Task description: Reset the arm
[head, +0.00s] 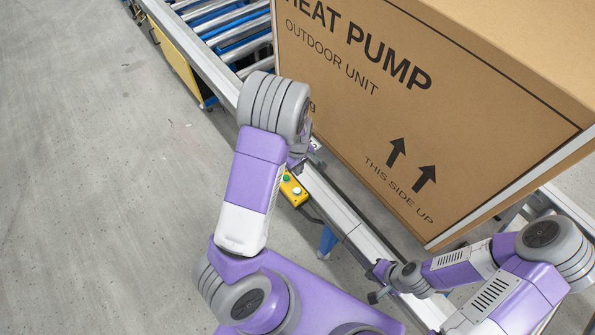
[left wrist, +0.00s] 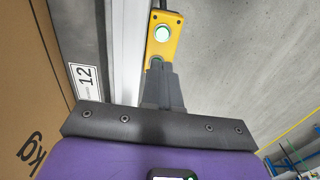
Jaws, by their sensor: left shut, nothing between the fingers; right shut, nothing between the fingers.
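My left arm reaches over the conveyor's side rail. Its gripper (head: 305,158) is partly hidden behind the wrist in the head view. In the left wrist view the left gripper (left wrist: 170,75) is shut and empty, its fingertips at the lower end of a yellow button box (left wrist: 164,42). Touch cannot be told. The box has a pale, white-green button and a green button partly behind the fingertips. The box also shows in the head view (head: 293,190), beside the rail. My right gripper (head: 376,294) is small in the head view, shut and empty, near the rail at lower right.
A large cardboard heat pump box (head: 400,110) stands upright on the roller conveyor (head: 228,27), close beyond the rail (head: 345,215). A label reading 12 (left wrist: 85,78) is on the conveyor side. Open grey floor (head: 90,170) lies to the left.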

